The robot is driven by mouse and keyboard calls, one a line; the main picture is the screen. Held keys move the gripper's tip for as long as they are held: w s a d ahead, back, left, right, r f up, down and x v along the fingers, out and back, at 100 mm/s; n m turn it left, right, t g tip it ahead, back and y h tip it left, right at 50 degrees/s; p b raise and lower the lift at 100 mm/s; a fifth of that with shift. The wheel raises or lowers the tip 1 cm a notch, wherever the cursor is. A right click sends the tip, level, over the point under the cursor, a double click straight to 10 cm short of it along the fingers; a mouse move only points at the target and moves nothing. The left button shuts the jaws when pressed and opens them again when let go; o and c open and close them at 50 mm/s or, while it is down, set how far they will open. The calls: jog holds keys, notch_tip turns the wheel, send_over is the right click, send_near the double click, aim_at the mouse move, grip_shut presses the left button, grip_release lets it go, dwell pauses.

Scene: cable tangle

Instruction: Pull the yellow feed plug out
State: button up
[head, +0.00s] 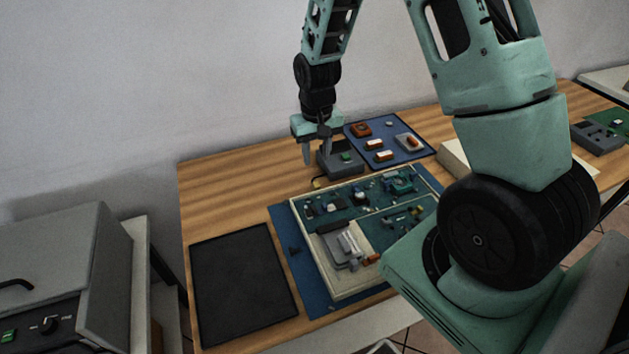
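A small yellow piece (317,183), which looks like the yellow feed plug, lies at the far left corner of the framed circuit board (294,222). It is too small to tell how it is seated, and its cable is hard to make out. My gripper (315,158) points down above and behind it, in front of a grey box (346,167) with a green button. Its two fingers look apart, with nothing visible between them. The gripper appears clear of the yellow piece.
The board rests on a blue mat (317,302). A black mat (243,284) lies empty to its left. A blue tray (411,153) with orange and white parts is behind. The wooden table's (218,187) back left is clear.

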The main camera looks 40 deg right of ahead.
aim_at(316, 184)
notch_tip(316, 184, down, 10)
jog(key=shift+f+p, duration=0.1)
jog(key=shift+p, duration=0.4)
